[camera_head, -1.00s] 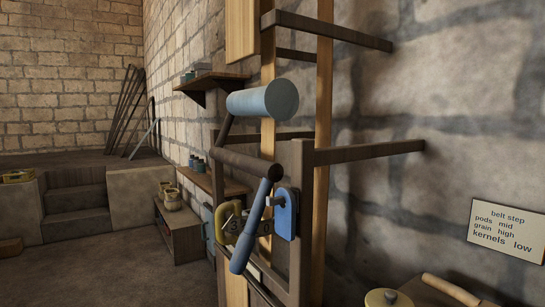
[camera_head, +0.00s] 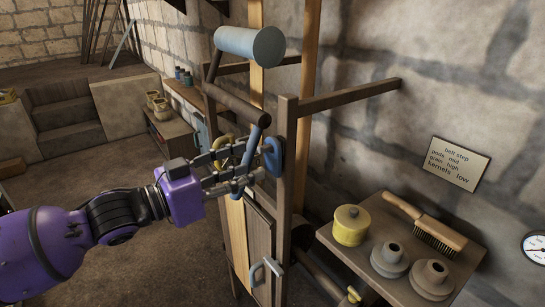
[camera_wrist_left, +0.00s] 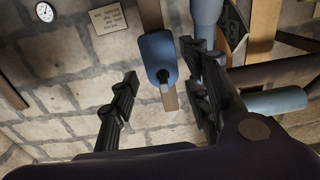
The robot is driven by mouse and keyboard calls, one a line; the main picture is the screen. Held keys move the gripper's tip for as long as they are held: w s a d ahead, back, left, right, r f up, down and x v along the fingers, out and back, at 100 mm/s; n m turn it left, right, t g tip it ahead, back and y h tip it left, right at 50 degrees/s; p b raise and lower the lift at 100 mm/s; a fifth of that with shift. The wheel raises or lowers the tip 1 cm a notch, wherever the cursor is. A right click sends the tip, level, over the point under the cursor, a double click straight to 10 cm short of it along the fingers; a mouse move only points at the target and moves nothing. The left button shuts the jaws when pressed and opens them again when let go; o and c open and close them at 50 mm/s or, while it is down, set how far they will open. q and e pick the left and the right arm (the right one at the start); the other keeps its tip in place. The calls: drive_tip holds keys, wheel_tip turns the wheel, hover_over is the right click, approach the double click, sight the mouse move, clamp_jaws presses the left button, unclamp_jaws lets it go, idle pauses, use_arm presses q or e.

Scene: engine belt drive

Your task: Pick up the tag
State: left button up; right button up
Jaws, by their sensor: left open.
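A blue tag (camera_head: 272,156) with rounded corners hangs at the front post of the wooden frame. In the left wrist view the blue tag (camera_wrist_left: 158,48) lies ahead, between the lines of the fingers, with a dark peg at its lower end. My left gripper (camera_head: 250,165) is open just left of the tag, its fingers pointing at it; contact is not clear. The fingers (camera_wrist_left: 158,88) show apart and empty in the wrist view. A blue crank handle (camera_head: 250,150) crosses by the fingers in the head view, hiding part of them.
A light-blue roller (camera_head: 250,43) sits above on the frame. A side table (camera_head: 365,262) at right holds a yellow pot (camera_head: 351,225), a brush (camera_head: 425,222) and grey pulleys. Open floor lies left.

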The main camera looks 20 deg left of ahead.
sight(271, 157)
use_arm(q)
drive_tip(key=shift+x, duration=0.8)
drive_tip(key=x, duration=0.4)
drive_tip(key=shift+d+r, duration=0.1)
drive_tip(key=shift+c, duration=0.4)
drive_tip(key=c, duration=0.5)
